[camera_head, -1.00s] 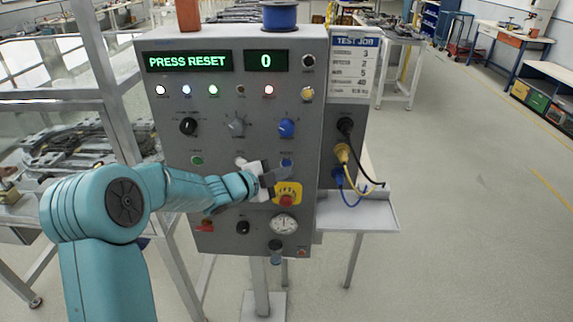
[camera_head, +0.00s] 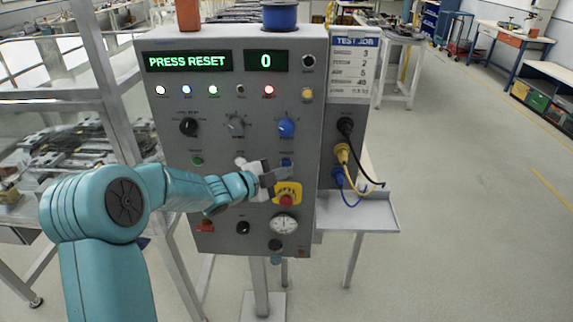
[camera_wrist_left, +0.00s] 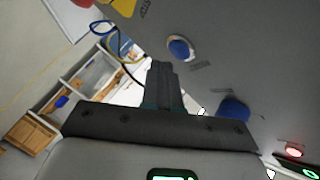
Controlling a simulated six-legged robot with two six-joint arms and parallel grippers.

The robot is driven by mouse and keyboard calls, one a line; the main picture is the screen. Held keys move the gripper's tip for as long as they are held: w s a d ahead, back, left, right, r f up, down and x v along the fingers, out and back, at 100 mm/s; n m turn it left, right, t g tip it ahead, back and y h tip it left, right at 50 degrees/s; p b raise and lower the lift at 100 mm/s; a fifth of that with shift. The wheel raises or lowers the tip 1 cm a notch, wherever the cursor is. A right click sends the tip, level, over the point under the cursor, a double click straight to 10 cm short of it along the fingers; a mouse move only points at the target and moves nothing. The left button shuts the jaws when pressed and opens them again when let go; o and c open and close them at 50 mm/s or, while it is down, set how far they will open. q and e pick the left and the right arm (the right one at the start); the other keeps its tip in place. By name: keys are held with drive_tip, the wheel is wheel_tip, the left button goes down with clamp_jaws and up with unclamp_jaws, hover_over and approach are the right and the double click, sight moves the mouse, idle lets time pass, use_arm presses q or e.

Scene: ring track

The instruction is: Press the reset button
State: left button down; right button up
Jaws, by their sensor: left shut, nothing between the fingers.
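A grey control panel (camera_head: 222,135) stands in front of me, its green display (camera_head: 188,61) reading PRESS RESET. A small blue button (camera_head: 287,163) sits below the blue knob (camera_head: 286,128); its label is too small to read. In the left wrist view the blue button (camera_wrist_left: 180,48) and blue knob (camera_wrist_left: 235,108) are on the panel face. My left gripper (camera_head: 289,172) is shut and empty, just below the blue button. Its closed fingers (camera_wrist_left: 160,73) show in the wrist view, apart from the button in the picture; contact cannot be told. My right gripper is out of view.
A red stop button on a yellow plate (camera_head: 287,195) lies just under my left fingers. A gauge (camera_head: 284,224) is lower down. Cables (camera_head: 347,165) hang on the panel's right side above a shelf (camera_head: 370,215).

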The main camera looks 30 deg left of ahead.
use_arm(q)
drive_tip(key=shift+w, duration=0.1)
drive_tip(key=shift+w+a, duration=0.2)
drive_tip(key=shift+w, duration=0.1)
drive_tip(key=shift+w+a+p, duration=0.25)
drive_tip(key=shift+w+p, duration=0.05)
drive_tip(key=shift+w, duration=0.05)
idle(0.9)
drive_tip(key=shift+s+d+b, duration=0.45)
drive_tip(key=shift+s+b, duration=0.2)
drive_tip(key=shift+s, duration=0.05)
